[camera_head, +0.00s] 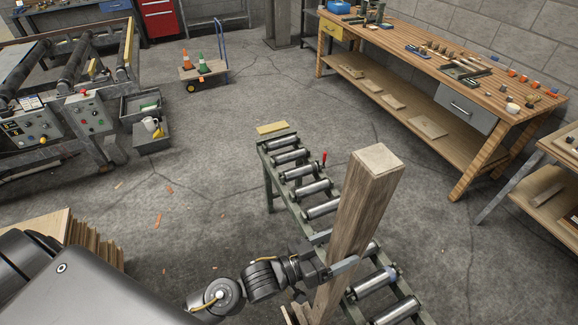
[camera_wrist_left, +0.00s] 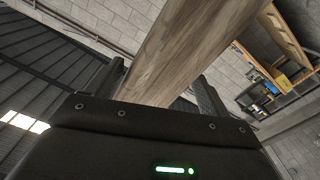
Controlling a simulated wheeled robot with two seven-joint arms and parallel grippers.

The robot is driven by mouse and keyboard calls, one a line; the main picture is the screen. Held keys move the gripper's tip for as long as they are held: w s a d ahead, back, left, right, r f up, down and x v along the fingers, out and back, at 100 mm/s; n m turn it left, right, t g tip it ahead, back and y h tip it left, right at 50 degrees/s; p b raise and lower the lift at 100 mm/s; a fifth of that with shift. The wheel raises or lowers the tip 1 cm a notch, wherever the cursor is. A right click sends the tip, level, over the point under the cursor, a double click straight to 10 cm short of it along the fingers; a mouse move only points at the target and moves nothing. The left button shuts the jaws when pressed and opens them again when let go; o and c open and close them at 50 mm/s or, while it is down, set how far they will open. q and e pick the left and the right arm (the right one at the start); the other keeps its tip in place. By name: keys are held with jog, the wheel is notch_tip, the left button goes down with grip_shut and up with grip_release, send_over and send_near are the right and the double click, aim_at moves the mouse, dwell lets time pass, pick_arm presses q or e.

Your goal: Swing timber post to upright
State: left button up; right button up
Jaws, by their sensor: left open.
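The timber post (camera_head: 357,220) stands nearly upright with a slight tilt, its top leaning right, in front of the roller conveyor (camera_head: 313,188) in the head view. Its lower end is partly hidden at the bottom of the picture. My left gripper (camera_head: 343,268) is at the lower part of the post, with a finger alongside it. In the left wrist view the post (camera_wrist_left: 190,50) runs up between the two open fingers of the left gripper (camera_wrist_left: 160,88). I cannot tell whether either finger touches the wood. My right gripper is not in view.
A wooden workbench (camera_head: 440,58) with tools stands at the back right. A machine with a control panel (camera_head: 52,122) and grey bins (camera_head: 152,137) is at the left. A veneer stack (camera_head: 95,250) is at the lower left. A trolley with cones (camera_head: 203,72) stands far back. The middle floor is mostly clear.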

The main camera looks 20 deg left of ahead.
pick_arm(q)
jog(key=shift+v, duration=2.35)
